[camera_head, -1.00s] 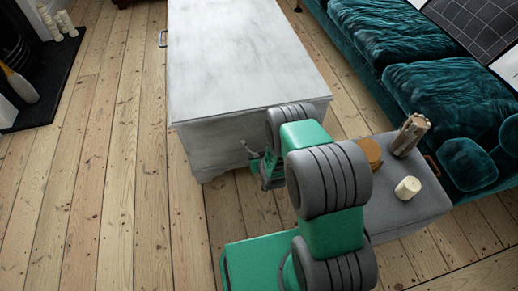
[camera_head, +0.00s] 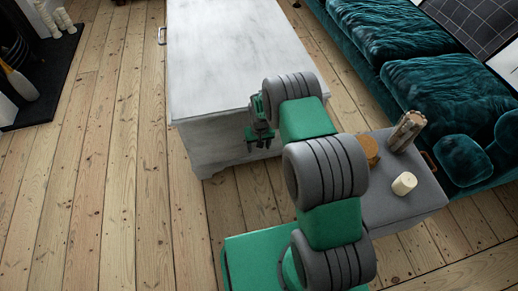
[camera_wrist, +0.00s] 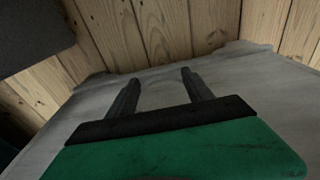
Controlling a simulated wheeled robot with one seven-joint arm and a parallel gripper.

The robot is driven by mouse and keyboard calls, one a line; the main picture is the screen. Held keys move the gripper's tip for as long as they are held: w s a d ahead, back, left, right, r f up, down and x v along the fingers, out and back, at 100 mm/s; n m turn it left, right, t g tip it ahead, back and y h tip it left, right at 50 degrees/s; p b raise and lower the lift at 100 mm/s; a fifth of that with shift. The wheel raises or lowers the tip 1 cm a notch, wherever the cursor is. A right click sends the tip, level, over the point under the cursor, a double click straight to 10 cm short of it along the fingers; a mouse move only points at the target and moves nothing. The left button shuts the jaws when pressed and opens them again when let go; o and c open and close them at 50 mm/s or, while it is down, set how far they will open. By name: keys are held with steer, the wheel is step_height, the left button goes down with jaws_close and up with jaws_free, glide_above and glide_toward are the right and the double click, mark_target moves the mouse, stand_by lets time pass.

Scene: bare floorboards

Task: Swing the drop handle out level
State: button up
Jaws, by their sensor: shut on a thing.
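The grey-white chest (camera_head: 245,70) stands in front of me, its near end face (camera_head: 205,150) toward me. My gripper (camera_head: 260,146) is at that end face, below the top edge, with its fingers pointing down. It is shut on the drop handle, which the gripper hides in the head view. In the wrist view, my two dark fingers (camera_wrist: 160,76) stand apart against the chest's pale face (camera_wrist: 235,75), and the handle cannot be made out between them. The handle's exact angle cannot be told.
A grey ottoman (camera_head: 395,210) stands right of my arm, with a cream candle (camera_head: 404,183), a brown round object (camera_head: 369,150) and a bundled wooden piece (camera_head: 405,130) on it. A teal sofa (camera_head: 415,80) is beyond. The floorboards (camera_head: 110,150) at left are clear.

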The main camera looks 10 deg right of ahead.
steer(key=shift+w+r, duration=0.4)
steer(key=shift+w, duration=0.25)
steer(key=shift+r+g, duration=0.1)
steer(key=shift+g, duration=0.2)
steer(key=o, duration=1.1)
steer(key=shift+w, duration=0.1)
steer(key=shift+o, duration=0.2)
steer(key=shift+s+f, duration=0.25)
steer(key=shift+s, duration=0.05)
step_height(320, 180, up, 8)
steer(key=p, duration=0.2)
steer(key=shift+s, duration=0.2)
